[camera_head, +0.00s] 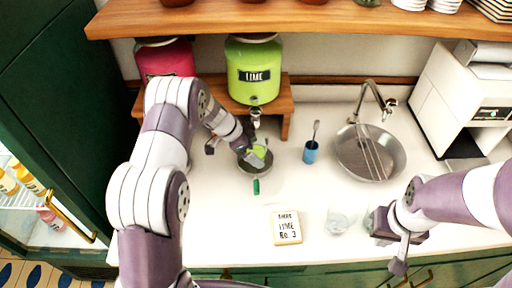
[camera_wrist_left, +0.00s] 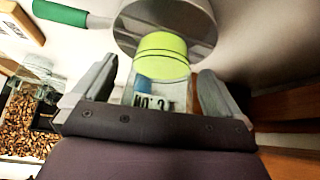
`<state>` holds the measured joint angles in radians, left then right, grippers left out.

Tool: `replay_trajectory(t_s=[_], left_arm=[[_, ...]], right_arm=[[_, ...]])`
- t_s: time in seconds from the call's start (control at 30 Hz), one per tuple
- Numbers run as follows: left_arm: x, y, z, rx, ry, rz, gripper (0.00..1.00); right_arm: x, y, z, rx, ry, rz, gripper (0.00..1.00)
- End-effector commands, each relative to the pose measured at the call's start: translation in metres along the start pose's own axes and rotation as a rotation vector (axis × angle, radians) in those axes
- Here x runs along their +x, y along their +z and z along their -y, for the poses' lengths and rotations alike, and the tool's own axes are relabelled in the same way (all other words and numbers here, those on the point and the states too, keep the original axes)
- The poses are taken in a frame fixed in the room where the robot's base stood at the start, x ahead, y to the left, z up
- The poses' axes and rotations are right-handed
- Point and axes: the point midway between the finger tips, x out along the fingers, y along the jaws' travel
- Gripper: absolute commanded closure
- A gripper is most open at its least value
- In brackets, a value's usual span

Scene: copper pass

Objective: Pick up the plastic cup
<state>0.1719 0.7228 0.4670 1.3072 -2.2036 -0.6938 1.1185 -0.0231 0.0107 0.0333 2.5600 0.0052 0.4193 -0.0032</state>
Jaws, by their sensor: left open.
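A clear cup with a lime-green band or contents (camera_wrist_left: 160,60) stands at a round metal pan under the tap of the lime dispenser. It also shows in the head view (camera_head: 259,151), partly hidden by my left gripper (camera_head: 232,152). In the left wrist view, the open fingers of my left gripper (camera_wrist_left: 158,88) are on either side of the cup, with gaps visible. Lettering shows on or through its wall. Another clear, empty-looking cup (camera_head: 340,221) stands on the counter near my right gripper (camera_head: 391,244), which looks open and empty.
The round metal pan (camera_wrist_left: 197,42) has a green handle (camera_head: 256,187). The lime dispenser (camera_head: 253,80) stands on a wooden stand (camera_head: 286,115). A blue holder (camera_head: 310,153), sink (camera_head: 386,165) and lettered block (camera_head: 287,228) are to the right.

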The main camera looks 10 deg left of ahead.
Motion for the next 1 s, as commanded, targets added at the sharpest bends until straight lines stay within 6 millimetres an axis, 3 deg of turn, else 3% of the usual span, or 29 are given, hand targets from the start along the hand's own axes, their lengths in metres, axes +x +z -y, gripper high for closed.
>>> replay_trajectory(t_s=[0.13,0.17,0.3,0.37,0.73,1.0], left_arm=[[0.0,0.0,0.001,0.0,-0.002,0.0,0.0],[0.0,0.0,0.001,0.0,-0.002,0.0,0.06],[0.0,0.0,0.001,0.0,-0.002,0.0,0.49],[-0.001,0.0,0.001,0.001,-0.002,-0.001,0.54],[-0.005,0.001,0.001,0.001,-0.004,-0.001,0.54],[-0.031,0.011,0.002,-0.001,-0.005,-0.001,0.54]], right_arm=[[0.001,0.0,0.0,0.0,0.0,0.0,1.0],[0.001,0.0,0.0,0.0,0.0,0.0,1.0],[0.001,0.0,0.0,0.0,0.0,0.0,1.0],[0.001,0.0,0.0,0.0,0.0,0.0,1.0],[0.002,0.0,0.0,0.0,0.0,0.0,1.0],[0.007,0.001,0.0,0.0,0.0,0.0,1.0]])
